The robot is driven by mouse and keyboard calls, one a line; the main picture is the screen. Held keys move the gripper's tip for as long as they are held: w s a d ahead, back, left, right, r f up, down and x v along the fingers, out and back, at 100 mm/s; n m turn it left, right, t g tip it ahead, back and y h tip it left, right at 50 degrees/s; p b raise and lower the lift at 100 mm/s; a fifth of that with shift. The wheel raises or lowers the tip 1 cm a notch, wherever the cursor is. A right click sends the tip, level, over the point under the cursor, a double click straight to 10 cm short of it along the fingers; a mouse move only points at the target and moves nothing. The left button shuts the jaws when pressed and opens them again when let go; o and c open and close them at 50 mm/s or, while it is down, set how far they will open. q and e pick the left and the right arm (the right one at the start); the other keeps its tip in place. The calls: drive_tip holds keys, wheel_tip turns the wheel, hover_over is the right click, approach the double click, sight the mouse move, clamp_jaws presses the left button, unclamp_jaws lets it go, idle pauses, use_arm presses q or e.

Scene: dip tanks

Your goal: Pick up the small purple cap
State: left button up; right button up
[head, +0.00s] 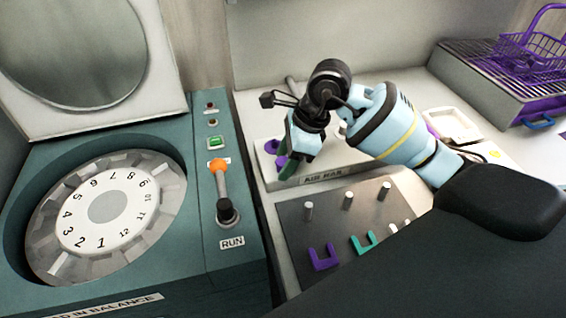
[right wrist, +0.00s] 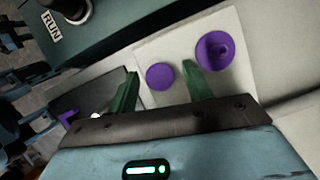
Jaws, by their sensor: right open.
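The small purple cap (right wrist: 160,76) is a flat round disc on a pale surface in the right wrist view. It shows between the fingertips of my right gripper (right wrist: 160,70), which is open and empty. I cannot tell how far above the cap the fingertips are. In the head view my right gripper (head: 287,163) points down over the white block labelled AIR BAR, partly hiding a purple piece (head: 281,160) there. A larger purple disc (right wrist: 215,50) with a raised middle lies beside the cap. My left gripper is not in view.
A console with a numbered dial (head: 105,207) and an orange-knobbed lever (head: 219,166) stands to the left. A dark board (head: 330,215) with pegs and U-shaped pieces lies in front. A purple basket (head: 530,50) and a white dish (head: 452,124) are at right.

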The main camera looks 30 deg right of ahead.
sight(277, 161)
drive_tip(key=c, duration=0.9)
drive_tip(key=shift+c, duration=0.2)
drive_tip(key=shift+r, duration=0.1)
drive_tip(key=shift+r, duration=0.45)
wheel_tip(277, 161, up, 2)
drive_tip(key=shift+w+r, duration=0.1)
drive_tip(key=shift+r, duration=0.1)
drive_tip(key=s+a, duration=0.3)
drive_tip(key=s, duration=0.4)
drive_tip(key=s+a+r+b, duration=0.1)
drive_tip(key=s+a, duration=0.3)
drive_tip(key=s, duration=0.3)
drive_tip(key=shift+s+a+r, duration=0.2)
drive_tip(key=shift+a+r, duration=0.05)
